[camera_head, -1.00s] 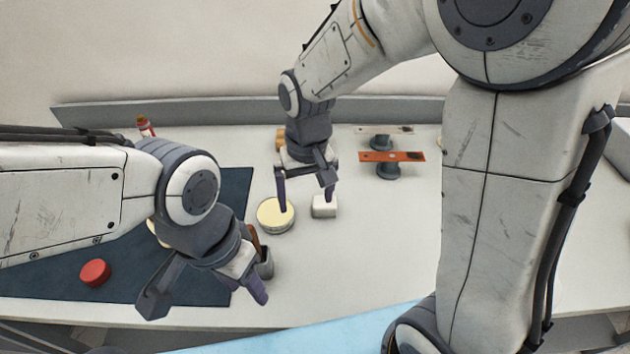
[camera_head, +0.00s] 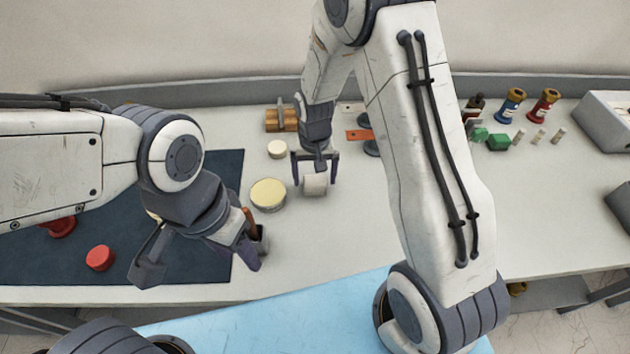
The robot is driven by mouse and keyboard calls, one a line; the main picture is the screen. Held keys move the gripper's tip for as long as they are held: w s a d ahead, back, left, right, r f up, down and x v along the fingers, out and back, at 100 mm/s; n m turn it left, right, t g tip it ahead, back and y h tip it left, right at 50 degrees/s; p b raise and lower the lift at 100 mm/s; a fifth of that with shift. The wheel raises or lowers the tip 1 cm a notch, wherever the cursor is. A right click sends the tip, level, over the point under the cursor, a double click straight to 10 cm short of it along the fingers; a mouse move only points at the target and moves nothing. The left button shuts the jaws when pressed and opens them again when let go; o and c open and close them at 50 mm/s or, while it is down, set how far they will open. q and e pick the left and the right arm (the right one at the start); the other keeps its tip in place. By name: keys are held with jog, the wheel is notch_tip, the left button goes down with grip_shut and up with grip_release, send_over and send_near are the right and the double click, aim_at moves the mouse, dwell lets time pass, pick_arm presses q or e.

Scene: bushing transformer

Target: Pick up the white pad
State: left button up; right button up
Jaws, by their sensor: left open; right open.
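A small white pad (camera_head: 315,188) lies on the white table, right of a round cream-topped tin. My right gripper (camera_head: 315,178) points down over it, open, with one finger on each side of the pad. I cannot tell whether the fingers touch it. The gripper hides the pad's far side. My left gripper (camera_head: 197,265) is open and empty over the dark mat's right edge, well to the left of the pad.
The round tin (camera_head: 268,193) stands close left of my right gripper. A small dark cup (camera_head: 261,240) is beside my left gripper. A red disc (camera_head: 100,258) lies on the dark mat (camera_head: 190,292). Bottles and green blocks (camera_head: 498,142) stand at the back right.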

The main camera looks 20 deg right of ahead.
jog(key=shift+f, duration=0.95)
jog(key=shift+c, duration=0.3)
jog(key=c, duration=1.3)
jog(key=shift+o, duration=0.2)
jog(key=shift+r, duration=0.1)
jog(key=shift+r, duration=0.5)
notch_tip(320, 180, up, 3)
jog(key=shift+w+f+b, duration=0.1)
jog(key=shift+b, duration=0.55)
jog(key=s+d+r+b, duration=0.1)
jog(key=s+d+r, duration=0.1)
jog(key=s, duration=0.3)
jog(key=s+d+r+b, duration=0.1)
jog(key=s+d+r, duration=0.1)
jog(key=s+r, duration=0.3)
jog(key=shift+s+d, duration=0.4)
jog(key=shift+s, duration=0.05)
